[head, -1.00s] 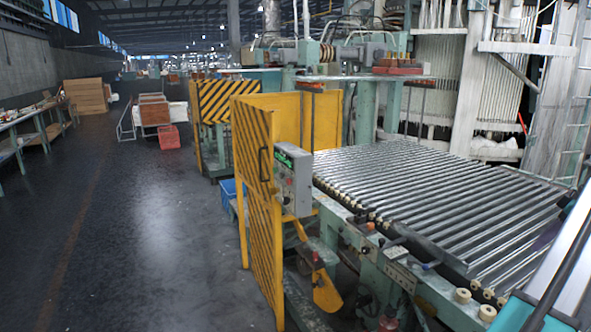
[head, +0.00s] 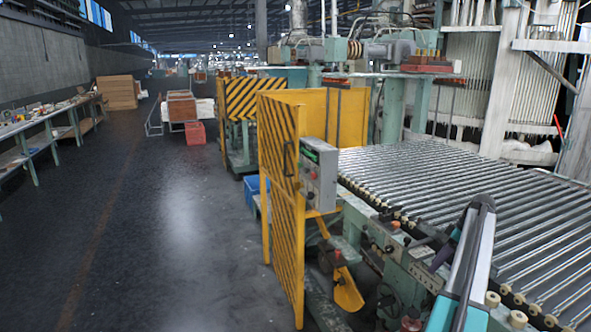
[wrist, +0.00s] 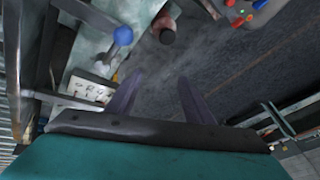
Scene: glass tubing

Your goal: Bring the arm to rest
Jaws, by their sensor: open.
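My arm rises from the bottom right of the head view, a white and teal link with a dark top end, in front of the roller table (head: 440,170). A dark purple part of my gripper (head: 443,252) shows just left of this link; the rest is hidden behind it. In the wrist view both dark fingers of my gripper (wrist: 155,92) stand apart with nothing between them. The machine's edge, with a blue ball knob (wrist: 123,36) and a labelled panel (wrist: 88,88), lies beyond the fingers. The dark floor shows past them.
A yellow guard (head: 283,220) with a grey control box (head: 318,175) stands left of the roller table. A button box (wrist: 245,10) shows at the wrist view's top right. A long bench (head: 50,125) runs along the left wall. The dark floor between bench and guard is clear.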

